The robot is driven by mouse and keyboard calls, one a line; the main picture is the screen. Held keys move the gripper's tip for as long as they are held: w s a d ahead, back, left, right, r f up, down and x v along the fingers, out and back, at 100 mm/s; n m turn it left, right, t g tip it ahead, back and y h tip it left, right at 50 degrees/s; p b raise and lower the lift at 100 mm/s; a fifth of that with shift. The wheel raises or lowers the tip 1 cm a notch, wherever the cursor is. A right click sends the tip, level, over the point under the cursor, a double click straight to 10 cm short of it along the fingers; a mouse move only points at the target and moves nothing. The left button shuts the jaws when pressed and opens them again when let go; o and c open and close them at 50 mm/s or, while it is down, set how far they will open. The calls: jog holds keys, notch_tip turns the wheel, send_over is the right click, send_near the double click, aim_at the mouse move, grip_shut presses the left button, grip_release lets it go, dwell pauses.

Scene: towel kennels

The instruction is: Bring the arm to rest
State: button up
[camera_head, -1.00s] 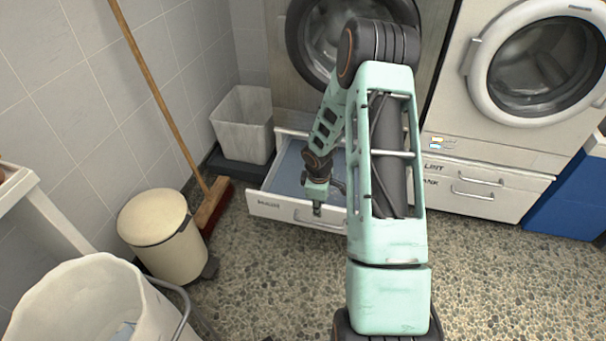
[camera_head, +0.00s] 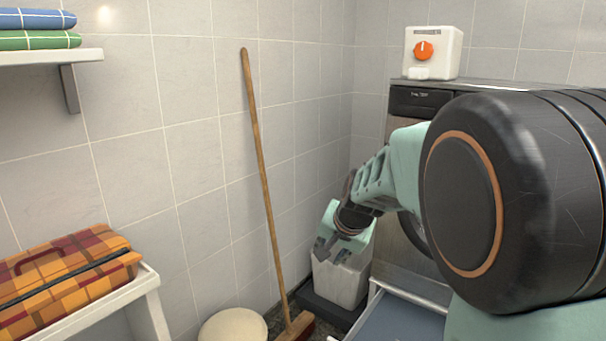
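My arm shows at the right of the head view, with its large dark joint close to the camera and its green links reaching left. My gripper (camera_head: 331,253) hangs at the end of the arm, pointing down in front of the pale bin in the corner. Its two dark fingers look spread apart, with nothing between them. The bin's upper part is partly hidden by my gripper.
An open drawer (camera_head: 404,318) sticks out below my arm. The pale bin (camera_head: 340,284) stands in the corner, with a broom (camera_head: 262,180) leaning left of it. A plaid case (camera_head: 65,275) lies on a white stand; folded towels (camera_head: 36,28) lie on a shelf.

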jog(key=s+a+r+m+t+y, duration=0.1)
jog(key=s+a+r+m+y, duration=0.2)
jog(key=r, duration=0.5)
jog(key=s+a+r+m+t+y, duration=0.1)
jog(key=s+a+r+m+y, duration=0.1)
jog(key=a+r, duration=0.45)
jog(key=s+d+f+n+g+h+b, duration=0.1)
jog(key=s+d+f+n+h+b, duration=0.15)
jog(key=s+d+f, duration=0.4)
jog(key=s+d+f+n+g+h+b, duration=0.1)
jog(key=s+d+f+n+h, duration=0.2)
jog(key=s, duration=0.6)
jog(key=s+d+f+n+g+h+b, duration=0.1)
jog(key=s+d+f+n+b, duration=0.1)
jog(key=s+d+f+n, duration=0.45)
notch_tip(320, 180, up, 37)
jog(key=s+m+p, duration=0.2)
jog(key=p, duration=3.5)
jog(key=shift+s+a+r+m, duration=0.15)
jog(key=shift+a+m, duration=0.2)
jog(key=shift+m, duration=0.05)
jog(key=shift+d, duration=0.1)
